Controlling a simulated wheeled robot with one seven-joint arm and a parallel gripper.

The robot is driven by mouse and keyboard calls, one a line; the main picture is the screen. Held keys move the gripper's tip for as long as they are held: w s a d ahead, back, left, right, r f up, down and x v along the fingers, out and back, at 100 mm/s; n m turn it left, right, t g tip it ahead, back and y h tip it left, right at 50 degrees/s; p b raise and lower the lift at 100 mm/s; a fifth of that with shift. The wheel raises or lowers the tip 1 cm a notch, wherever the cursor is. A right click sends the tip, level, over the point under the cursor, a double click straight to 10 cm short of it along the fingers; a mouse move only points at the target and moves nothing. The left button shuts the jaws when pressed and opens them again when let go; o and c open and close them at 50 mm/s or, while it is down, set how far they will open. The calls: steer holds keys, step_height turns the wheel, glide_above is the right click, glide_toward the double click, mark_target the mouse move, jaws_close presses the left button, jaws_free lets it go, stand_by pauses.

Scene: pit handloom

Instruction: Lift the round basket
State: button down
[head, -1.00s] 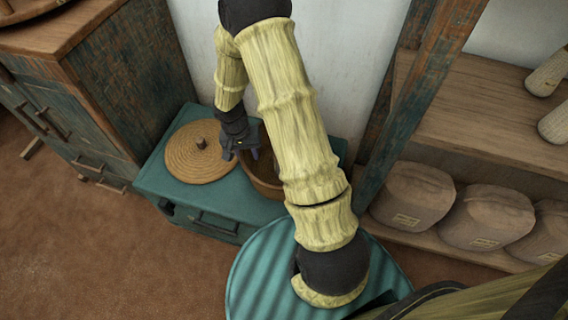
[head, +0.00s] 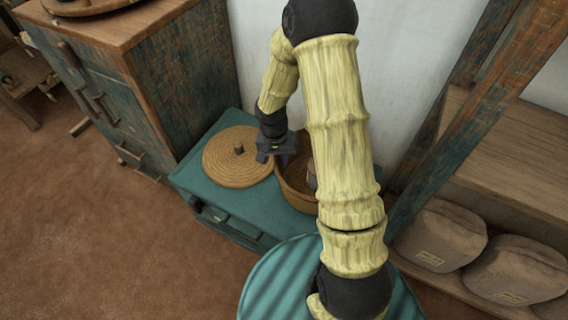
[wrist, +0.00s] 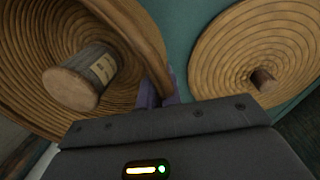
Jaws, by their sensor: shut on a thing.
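The round basket (head: 292,185) is a woven brown open bowl on the teal chest, partly hidden behind my arm. I cannot tell whether its base is clear of the chest. My gripper (head: 282,158) is at its left rim, pointing down. In the wrist view the basket (wrist: 25,85) fills the left side, and my gripper (wrist: 160,88) is shut on its rim. A wooden cylinder with a pale label (wrist: 80,78) is inside the basket. It shows partly in the head view (head: 311,176).
A round woven lid (head: 228,171) with a knob lies on the teal chest (head: 192,178), left of the basket. A wooden cabinet (head: 105,95) stands at the left. A wooden post (head: 450,135) and a shelf with sacks (head: 515,270) are at the right. A white wall is behind.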

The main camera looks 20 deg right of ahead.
step_height(320, 180, up, 7)
steer(key=shift+f+p, duration=0.15)
steer(key=shift+p, duration=0.75)
steer(key=shift+f, duration=0.1)
